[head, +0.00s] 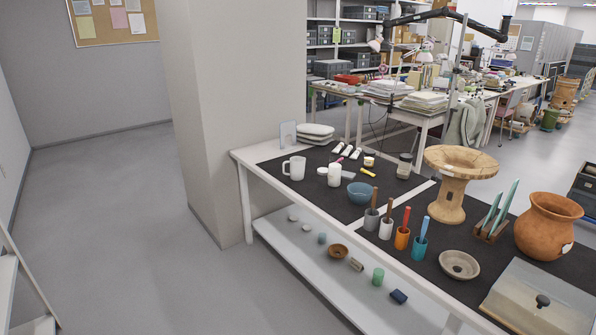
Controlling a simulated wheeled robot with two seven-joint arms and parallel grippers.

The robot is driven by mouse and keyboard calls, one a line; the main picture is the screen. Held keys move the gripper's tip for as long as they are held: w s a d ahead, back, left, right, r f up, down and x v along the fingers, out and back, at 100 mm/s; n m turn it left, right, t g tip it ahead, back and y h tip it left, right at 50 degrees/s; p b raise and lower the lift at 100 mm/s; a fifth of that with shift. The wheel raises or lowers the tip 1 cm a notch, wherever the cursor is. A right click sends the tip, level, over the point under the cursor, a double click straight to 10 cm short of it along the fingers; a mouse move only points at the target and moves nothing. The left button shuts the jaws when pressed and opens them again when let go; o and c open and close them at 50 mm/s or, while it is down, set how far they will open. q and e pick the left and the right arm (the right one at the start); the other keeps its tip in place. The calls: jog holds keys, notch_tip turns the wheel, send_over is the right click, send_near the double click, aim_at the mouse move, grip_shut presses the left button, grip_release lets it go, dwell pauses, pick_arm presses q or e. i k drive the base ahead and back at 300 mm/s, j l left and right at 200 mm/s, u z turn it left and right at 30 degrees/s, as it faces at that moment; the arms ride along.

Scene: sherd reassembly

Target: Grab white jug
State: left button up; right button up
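A white jug (294,168) with a handle on its left side stands upright near the left end of the table, on a dark mat. A smaller white cylindrical container (335,174) stands just to its right, a small gap apart. Neither of my grippers is in the head view.
The white table (243,157) has a lower shelf (290,235) with small items. A blue bowl (360,192), several cups with tools, a wooden stand (447,205) and a terracotta pot (545,228) stand rightward. A pillar (225,110) adjoins the table's left end. Floor at left is clear.

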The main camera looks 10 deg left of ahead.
aim_at(297, 164)
jog(key=i+j+z, duration=0.15)
jog(key=i, duration=0.4)
jog(key=i+j+z, duration=0.1)
jog(key=i+j, duration=0.2)
jog(key=i, duration=0.2)
jog(key=i+j+z, duration=0.15)
jog(key=i+j, duration=0.15)
jog(key=i, duration=0.2)
